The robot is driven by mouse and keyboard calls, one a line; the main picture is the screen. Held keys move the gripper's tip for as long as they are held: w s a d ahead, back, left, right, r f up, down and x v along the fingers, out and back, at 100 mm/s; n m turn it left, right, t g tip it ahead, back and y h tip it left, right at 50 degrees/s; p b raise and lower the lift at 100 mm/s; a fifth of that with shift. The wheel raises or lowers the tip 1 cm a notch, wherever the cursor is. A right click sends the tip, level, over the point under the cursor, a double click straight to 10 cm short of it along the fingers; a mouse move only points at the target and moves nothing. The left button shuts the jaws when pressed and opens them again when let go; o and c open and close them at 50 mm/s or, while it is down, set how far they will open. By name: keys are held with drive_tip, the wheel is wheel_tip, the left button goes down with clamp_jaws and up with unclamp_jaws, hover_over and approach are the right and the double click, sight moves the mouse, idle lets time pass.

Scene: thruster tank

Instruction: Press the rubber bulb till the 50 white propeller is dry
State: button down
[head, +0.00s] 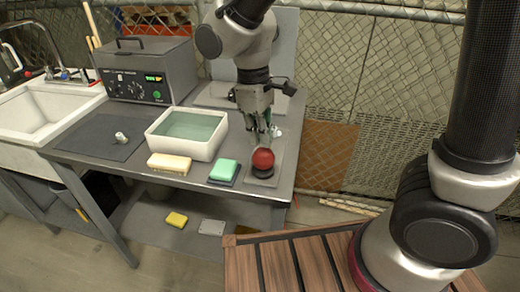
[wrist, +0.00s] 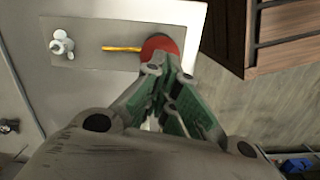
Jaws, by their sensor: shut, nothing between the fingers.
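The red rubber bulb (head: 263,159) sits on a grey plate at the right of the bench. In the wrist view the bulb (wrist: 160,45) is partly hidden by my fingertips, and a yellow nozzle (wrist: 122,49) points from it toward a small white propeller (wrist: 62,43). In the head view a white piece (head: 277,132), apparently this propeller, shows behind the bulb, partly hidden by my gripper. I cannot read a number or tell wetness. My gripper (head: 264,138) is shut and empty, pointing down just above or behind the bulb; contact cannot be told.
A white tub of water (head: 155,135) stands left of the bulb. A green sponge (head: 223,170) and a cream block (head: 169,163) lie along the front edge. A grey control box (head: 150,70), a dark mat with a small metallic part (head: 121,137) and a sink (head: 40,112) are farther left.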

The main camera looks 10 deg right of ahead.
sight(261, 149)
drive_tip(key=shift+f, duration=0.4)
drive_tip(key=shift+f, duration=1.25)
drive_tip(key=shift+w+a+r, duration=0.3)
drive_tip(key=shift+w+a, duration=0.1)
drive_tip(key=shift+a, duration=0.25)
drive_tip(key=shift+w+a+r, duration=0.3)
drive_tip(key=shift+w+a, duration=0.1)
drive_tip(key=shift+a, duration=0.25)
wheel_tip(261, 149, up, 12)
drive_tip(key=a, duration=0.1)
drive_tip(key=shift+w, duration=0.25)
